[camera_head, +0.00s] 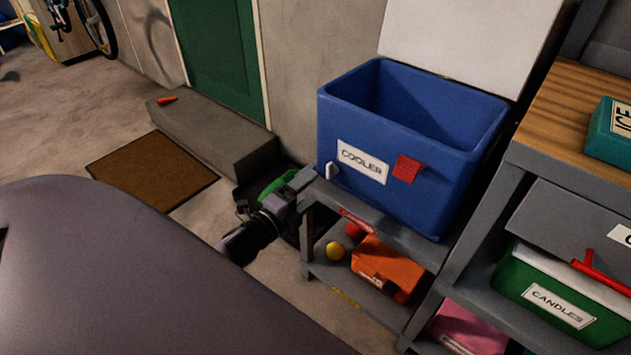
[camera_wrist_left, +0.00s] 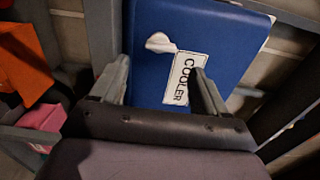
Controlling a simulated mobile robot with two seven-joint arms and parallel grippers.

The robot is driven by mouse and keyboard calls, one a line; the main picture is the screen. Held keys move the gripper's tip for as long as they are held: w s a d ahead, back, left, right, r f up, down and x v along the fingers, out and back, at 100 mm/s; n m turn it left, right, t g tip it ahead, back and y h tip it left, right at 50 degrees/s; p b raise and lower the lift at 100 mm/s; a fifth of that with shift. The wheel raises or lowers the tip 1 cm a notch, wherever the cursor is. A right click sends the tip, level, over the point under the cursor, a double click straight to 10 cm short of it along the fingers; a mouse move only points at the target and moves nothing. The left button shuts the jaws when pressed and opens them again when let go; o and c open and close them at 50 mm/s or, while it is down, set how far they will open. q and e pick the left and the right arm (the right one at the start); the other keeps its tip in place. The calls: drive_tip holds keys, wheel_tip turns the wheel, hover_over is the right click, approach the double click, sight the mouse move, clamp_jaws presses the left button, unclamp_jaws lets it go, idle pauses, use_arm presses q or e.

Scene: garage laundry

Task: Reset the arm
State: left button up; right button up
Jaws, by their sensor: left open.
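My left gripper (camera_head: 306,181) is at the left front corner of the blue cooler bin (camera_head: 440,205), in front of the shelf. In the left wrist view the gripper (camera_wrist_left: 160,72) has its two fingers apart, with nothing seen between them but the cooler's front (camera_wrist_left: 218,45) and its label behind. A small white piece (camera_head: 331,170) sits on the cooler's front near the fingertips. I cannot tell whether the fingers touch the cooler. My right gripper is not in view.
A green candles bin (camera_head: 510,280) is to the right. A concrete step (camera_head: 225,140) and brown mat (camera_head: 150,172) lie left. Floor beyond the mat is clear.

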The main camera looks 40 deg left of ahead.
use_arm(q)
drive_tip(key=shift+s, duration=0.4)
idle(0.3)
